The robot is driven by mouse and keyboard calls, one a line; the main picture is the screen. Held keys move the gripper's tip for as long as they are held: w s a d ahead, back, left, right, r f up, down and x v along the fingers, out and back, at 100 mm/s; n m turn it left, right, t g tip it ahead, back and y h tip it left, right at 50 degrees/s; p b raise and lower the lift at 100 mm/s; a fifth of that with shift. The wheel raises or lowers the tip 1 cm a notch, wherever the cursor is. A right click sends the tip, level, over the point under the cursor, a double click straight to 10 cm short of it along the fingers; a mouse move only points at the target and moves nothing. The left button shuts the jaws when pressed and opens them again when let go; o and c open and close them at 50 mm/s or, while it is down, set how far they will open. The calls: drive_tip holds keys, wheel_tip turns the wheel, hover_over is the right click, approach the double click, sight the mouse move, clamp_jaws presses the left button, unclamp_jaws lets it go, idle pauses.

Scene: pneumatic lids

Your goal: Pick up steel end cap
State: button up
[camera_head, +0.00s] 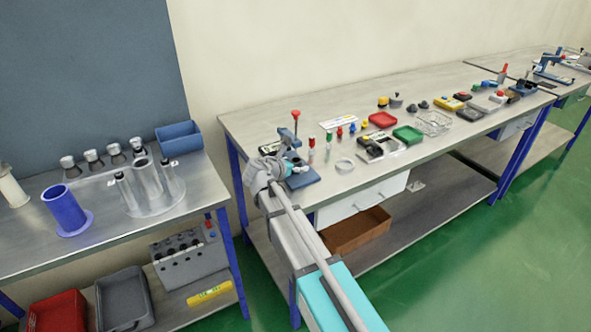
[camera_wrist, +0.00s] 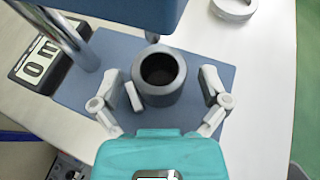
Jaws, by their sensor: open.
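A dark grey round piece with a deep hole (camera_wrist: 162,78) stands on the blue base plate (camera_wrist: 88,88) of a small press in the wrist view. It looks like the steel end cap, but I cannot be sure. My gripper (camera_wrist: 172,92) is open, with one finger left of the piece and one right of it. The left pad is close to its side; a gap shows at the right. In the head view my gripper (camera_head: 293,166) is at the press base (camera_head: 303,182), and the piece is hard to make out there.
The press's steel column (camera_wrist: 62,38) and blue head (camera_wrist: 135,12) stand close beyond the piece. A scale-like device (camera_wrist: 42,55) lies at left. A pale ring (camera_head: 345,165) lies right of the press. Several metal caps (camera_head: 92,158) stand on the left bench.

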drive_tip(key=shift+w, duration=0.1)
idle(0.5)
clamp_jaws()
idle(0.3)
